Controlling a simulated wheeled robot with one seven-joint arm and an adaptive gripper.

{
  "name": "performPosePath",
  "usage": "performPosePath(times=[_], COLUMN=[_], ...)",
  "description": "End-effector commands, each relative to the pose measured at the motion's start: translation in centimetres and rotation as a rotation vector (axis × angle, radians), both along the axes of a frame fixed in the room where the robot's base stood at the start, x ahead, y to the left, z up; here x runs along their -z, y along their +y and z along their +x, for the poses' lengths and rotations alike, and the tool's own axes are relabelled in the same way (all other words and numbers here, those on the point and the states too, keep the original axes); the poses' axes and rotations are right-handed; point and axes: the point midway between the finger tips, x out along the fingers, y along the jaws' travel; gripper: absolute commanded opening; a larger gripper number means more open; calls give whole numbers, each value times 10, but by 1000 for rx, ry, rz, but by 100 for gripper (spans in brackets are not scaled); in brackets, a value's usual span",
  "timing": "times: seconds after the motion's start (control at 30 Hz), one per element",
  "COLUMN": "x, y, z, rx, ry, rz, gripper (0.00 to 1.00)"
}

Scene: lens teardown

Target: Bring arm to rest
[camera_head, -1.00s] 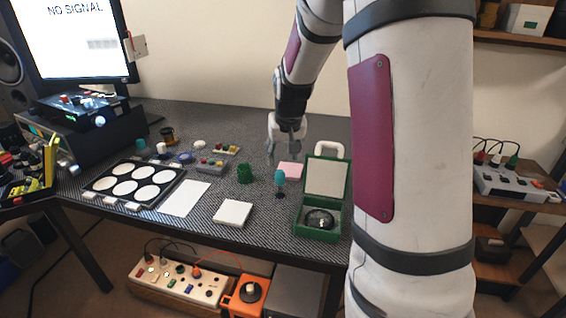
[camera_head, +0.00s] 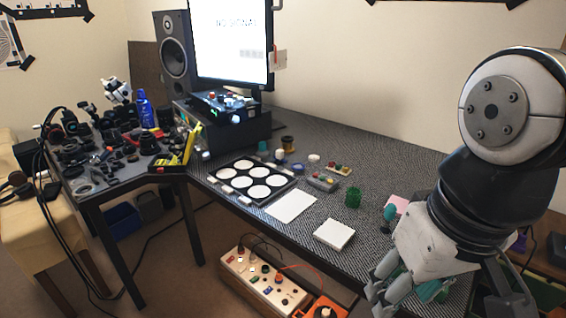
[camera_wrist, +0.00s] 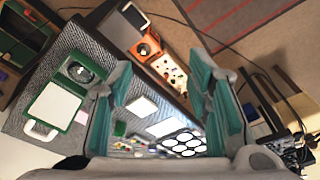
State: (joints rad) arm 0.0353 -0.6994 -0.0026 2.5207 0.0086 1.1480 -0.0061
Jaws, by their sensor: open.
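My gripper (camera_head: 445,300) is at the lower right of the head view, in front of the table's near right part. Its fingers are spread apart and point down. In the wrist view, the two fingers with teal pads (camera_wrist: 160,95) stand wide apart with nothing held between them. The green case (camera_wrist: 80,72) shows at the left of the wrist view, open, with a dark round lens (camera_wrist: 79,71) in it. In the head view my gripper and arm hide most of that area.
The patterned table (camera_head: 395,165) carries a black tray with white discs (camera_head: 236,171), a white sheet (camera_head: 291,205), a white block (camera_head: 334,234) and a green cup (camera_head: 353,194). A monitor (camera_head: 232,40) stands behind. A control box (camera_head: 262,280) sits below.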

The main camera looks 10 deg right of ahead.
Motion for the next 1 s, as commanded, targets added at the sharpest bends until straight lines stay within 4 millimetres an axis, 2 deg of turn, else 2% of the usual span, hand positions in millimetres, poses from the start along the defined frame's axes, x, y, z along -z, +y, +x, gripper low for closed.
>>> performPosePath(times=[0.1, 0.2, 0.47, 0.57, 0.67, 1.0], x=[4, 6, 6, 0, -16, -98], y=[4, 5, 5, 5, 5, 2], z=[-20, -27, -27, -27, -27, -27], rx=[-25, -33, -33, -32, -32, -32], ry=[10, 17, 18, 11, -10, -141], rz=[0, 0, 0, -1, -3, -14], gripper=[45, 45, 45, 45, 45, 45])
